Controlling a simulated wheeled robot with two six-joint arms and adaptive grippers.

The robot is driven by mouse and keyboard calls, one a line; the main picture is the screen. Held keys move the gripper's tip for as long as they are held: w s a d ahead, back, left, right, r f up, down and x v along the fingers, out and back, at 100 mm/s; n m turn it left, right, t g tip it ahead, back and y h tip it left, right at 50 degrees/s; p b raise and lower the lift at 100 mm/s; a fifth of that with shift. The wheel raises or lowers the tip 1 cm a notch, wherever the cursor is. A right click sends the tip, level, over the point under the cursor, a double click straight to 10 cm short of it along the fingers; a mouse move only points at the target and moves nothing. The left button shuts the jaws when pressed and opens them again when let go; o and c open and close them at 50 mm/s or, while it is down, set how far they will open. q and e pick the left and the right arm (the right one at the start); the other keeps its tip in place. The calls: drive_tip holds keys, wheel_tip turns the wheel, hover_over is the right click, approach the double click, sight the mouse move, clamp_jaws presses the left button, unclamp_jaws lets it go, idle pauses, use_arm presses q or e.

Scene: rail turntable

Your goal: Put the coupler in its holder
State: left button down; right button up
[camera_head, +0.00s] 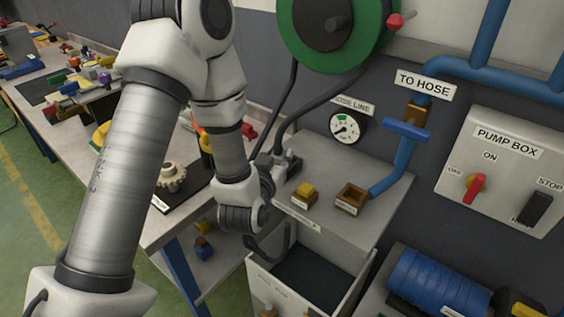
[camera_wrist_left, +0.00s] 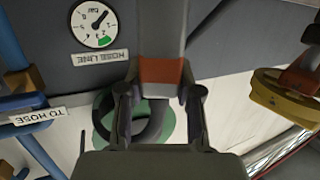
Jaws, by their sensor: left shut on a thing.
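My left gripper (camera_head: 288,165) is just above the back left of the grey bench top, by the black hose (camera_head: 293,95). In the left wrist view its two fingers (camera_wrist_left: 160,100) are shut on a dark grey piece with a red-brown band, which seems to be the coupler (camera_wrist_left: 160,70). In the head view the wrist and fingers mostly hide it. A small brown open-topped box with a label (camera_head: 351,199), perhaps the holder, sits on the bench to the right of the gripper. Its label is too small to read. My right gripper is not in view.
A yellow-topped block (camera_head: 305,191) sits between the gripper and the brown box. An open drawer (camera_head: 310,269) lies below. A blue pipe (camera_head: 402,165) rises at the right. The green reel (camera_head: 386,22) and gauge (camera_head: 345,126) are on the wall behind.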

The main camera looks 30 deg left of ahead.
use_arm(q)
drive_tip(key=shift+w+a+r+p, duration=0.15)
drive_tip(key=shift+w+a+p, duration=0.1)
drive_tip(key=shift+w+p, duration=0.3)
drive_tip(key=shift+w+a+r+p, duration=0.15)
drive_tip(key=shift+w+a+p, duration=0.15)
drive_tip(key=shift+p, duration=0.35)
drive_tip(key=w+a+f, duration=0.1)
drive_tip(key=w, duration=0.1)
drive_tip(key=w+a+f+b, duration=0.1)
drive_tip(key=w+f, duration=0.1)
drive_tip(key=w, duration=0.1)
drive_tip(key=w+a+f+b, duration=0.1)
drive_tip(key=w+a+f, duration=0.1)
drive_tip(key=shift+w, duration=0.35)
drive_tip(key=shift+f, duration=0.1)
drive_tip(key=c, duration=0.8)
unclamp_jaws()
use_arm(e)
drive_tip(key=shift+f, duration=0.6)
